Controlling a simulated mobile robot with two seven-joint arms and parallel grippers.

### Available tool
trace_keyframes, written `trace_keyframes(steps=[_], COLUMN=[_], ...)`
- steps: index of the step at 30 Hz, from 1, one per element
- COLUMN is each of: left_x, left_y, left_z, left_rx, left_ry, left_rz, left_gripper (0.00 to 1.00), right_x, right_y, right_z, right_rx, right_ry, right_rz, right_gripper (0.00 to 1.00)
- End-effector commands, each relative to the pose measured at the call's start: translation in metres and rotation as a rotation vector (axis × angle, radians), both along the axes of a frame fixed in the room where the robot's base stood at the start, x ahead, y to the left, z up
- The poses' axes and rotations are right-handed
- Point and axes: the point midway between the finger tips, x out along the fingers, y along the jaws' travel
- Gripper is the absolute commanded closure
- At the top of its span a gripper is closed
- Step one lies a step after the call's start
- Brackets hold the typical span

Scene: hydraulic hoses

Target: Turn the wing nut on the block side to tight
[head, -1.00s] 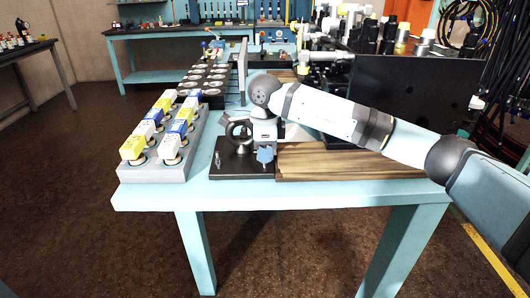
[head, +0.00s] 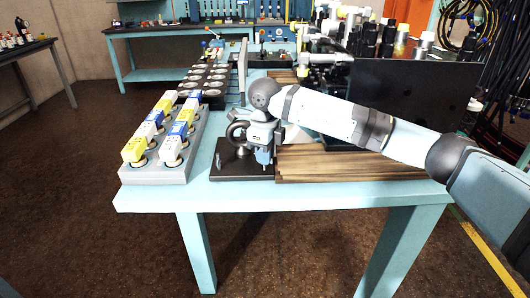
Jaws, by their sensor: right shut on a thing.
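A blue part that looks like the wing nut (head: 263,157) stands at the plate's right side. My right gripper (head: 263,146) is directly above it, pointing down, and is shut on it; the fingers are small and partly hide the contact. A small grey upright piece (head: 218,160), perhaps another wing nut, stands on the plate's left side. How tight the wing nut is cannot be seen. My left gripper is out of view.
A grey rack (head: 155,177) with several yellow, white and blue connectors stands left of the plate. A wooden board (head: 340,166) lies to the right, before a black panel (head: 415,98). Fittings crowd the table's back.

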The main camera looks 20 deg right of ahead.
Motion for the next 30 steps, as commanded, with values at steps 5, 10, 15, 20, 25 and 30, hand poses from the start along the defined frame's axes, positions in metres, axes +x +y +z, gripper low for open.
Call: trace_keyframes(steps=[5, 10, 15, 20, 25, 30], left_x=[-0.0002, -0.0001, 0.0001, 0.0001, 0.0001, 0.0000], left_y=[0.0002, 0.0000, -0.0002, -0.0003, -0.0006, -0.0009], left_z=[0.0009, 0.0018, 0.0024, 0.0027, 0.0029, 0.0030], left_rx=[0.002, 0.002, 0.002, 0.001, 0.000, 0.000], left_ry=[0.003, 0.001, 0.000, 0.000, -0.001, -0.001], left_rz=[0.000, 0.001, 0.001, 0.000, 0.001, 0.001], left_gripper=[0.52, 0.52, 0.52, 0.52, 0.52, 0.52], right_x=[0.0004, 0.0004, 0.0004, 0.0004, 0.0004, 0.0006], right_y=[-0.0002, -0.0002, -0.0002, -0.0001, -0.0003, -0.0011], right_z=[0.0010, 0.0007, 0.0006, 0.0007, 0.0006, 0.0005], right_rx=[0.000, 0.000, 0.000, 0.001, 0.000, -0.001], right_ry=[-0.001, -0.001, -0.001, -0.002, -0.001, -0.002], right_rz=[-0.064, -0.092, -0.097, -0.096, -0.096, -0.097], right_gripper=[1.00, 1.00, 1.00, 1.00, 0.66, 0.66])
